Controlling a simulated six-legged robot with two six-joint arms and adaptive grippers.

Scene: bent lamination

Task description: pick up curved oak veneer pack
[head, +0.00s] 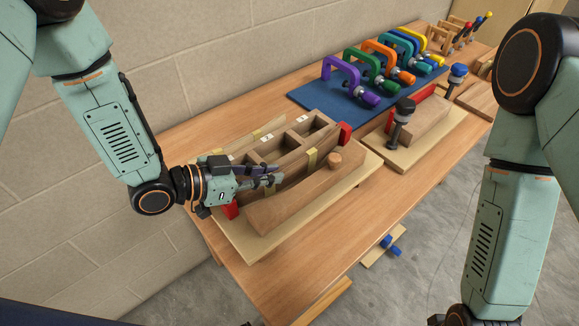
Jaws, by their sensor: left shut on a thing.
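The curved oak veneer pack (312,159) is a thin brown strip with a yellow tape band. It lies in the wooden press form, between the open-celled rear part and the solid curved front block (300,193). My left gripper (277,178) reaches in from the left and is shut on the pack near its left end. The fingers hide part of the pack, and I cannot tell whether it is lifted clear of the form.
Red pieces (345,131) stand at the form's ends on a pale baseboard (358,183). A second board carries a block and dark-topped clamps (402,113). Several coloured clamps (346,77) lie on a blue mat (318,97). A block wall rises behind the wooden bench (250,278).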

